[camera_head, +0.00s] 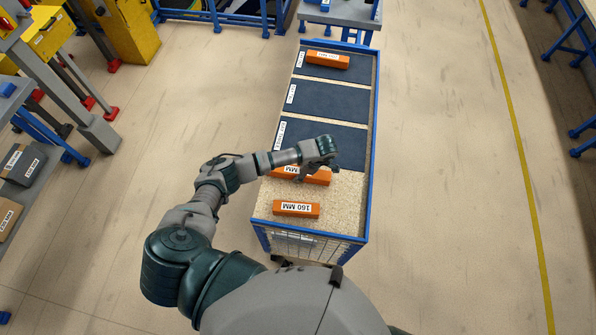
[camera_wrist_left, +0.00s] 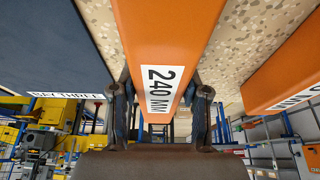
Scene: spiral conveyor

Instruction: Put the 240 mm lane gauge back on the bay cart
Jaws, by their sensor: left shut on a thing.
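The orange 240 mm lane gauge (camera_head: 317,178) is at the bare speckled near part of the bay cart (camera_head: 371,130), just in front of the nearest dark mat. My left gripper (camera_head: 326,172) is shut on it from above, hiding part of it. In the left wrist view the gauge (camera_wrist_left: 172,50) runs between both fingers with its "240 MM" label showing. I cannot tell whether it touches the cart top. My right gripper is not in view.
An orange 160 MM gauge (camera_head: 296,209) lies nearer on the speckled top. Another orange gauge (camera_head: 328,61) lies on the far mat. The middle mat (camera_head: 328,100) is empty. The nearest mat (camera_head: 320,135), labelled bay three, shows no gauge. Open floor lies right of the cart.

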